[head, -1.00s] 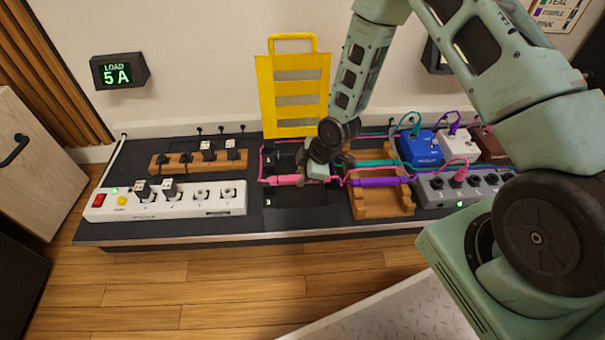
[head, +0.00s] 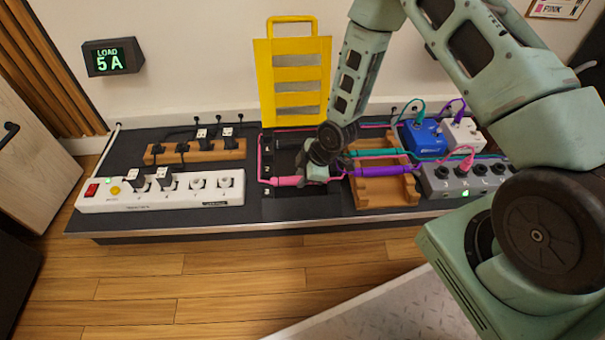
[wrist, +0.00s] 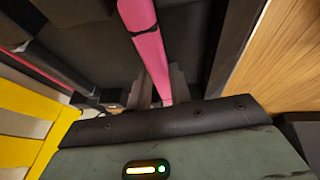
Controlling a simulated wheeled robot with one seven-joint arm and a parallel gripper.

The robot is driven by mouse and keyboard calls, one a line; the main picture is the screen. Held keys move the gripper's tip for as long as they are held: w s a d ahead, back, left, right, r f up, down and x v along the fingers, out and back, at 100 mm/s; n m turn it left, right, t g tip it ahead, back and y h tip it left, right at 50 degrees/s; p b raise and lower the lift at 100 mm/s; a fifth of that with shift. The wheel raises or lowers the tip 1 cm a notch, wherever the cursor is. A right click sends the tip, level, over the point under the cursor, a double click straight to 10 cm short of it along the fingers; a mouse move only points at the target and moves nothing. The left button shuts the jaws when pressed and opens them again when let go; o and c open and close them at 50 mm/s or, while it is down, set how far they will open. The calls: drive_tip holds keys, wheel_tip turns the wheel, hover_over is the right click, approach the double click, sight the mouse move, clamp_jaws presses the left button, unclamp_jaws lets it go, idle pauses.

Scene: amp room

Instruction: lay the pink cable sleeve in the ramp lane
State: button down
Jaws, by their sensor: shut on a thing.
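The pink cable sleeve (head: 287,181) is a straight pink tube on a pink cable, lying left to right across the front part of the black cable ramp (head: 284,160). My gripper (head: 313,174) is shut on the sleeve near its right end, its fingers partly hidden by my wrist. In the wrist view the sleeve (wrist: 145,38) runs away from between the fingers (wrist: 158,90) over dark lane surfaces. I cannot tell whether the sleeve touches the lane floor. The ramp's yellow slotted lid (head: 296,80) stands open behind it.
A wooden rack (head: 384,190) just right of the ramp holds a purple sleeve (head: 381,171) and a teal sleeve (head: 378,153). A white power strip (head: 160,192) is on the left, with a wooden plug block (head: 195,152) behind it. Pedals and a grey socket box (head: 470,178) stand right.

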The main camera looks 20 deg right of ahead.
drive_tip(key=shift+f, duration=0.35)
drive_tip(key=c, duration=1.2)
unclamp_jaws()
drive_tip(key=p+v, duration=0.8)
drive_tip(key=v, duration=0.9)
drive_tip(key=shift+r, duration=0.2)
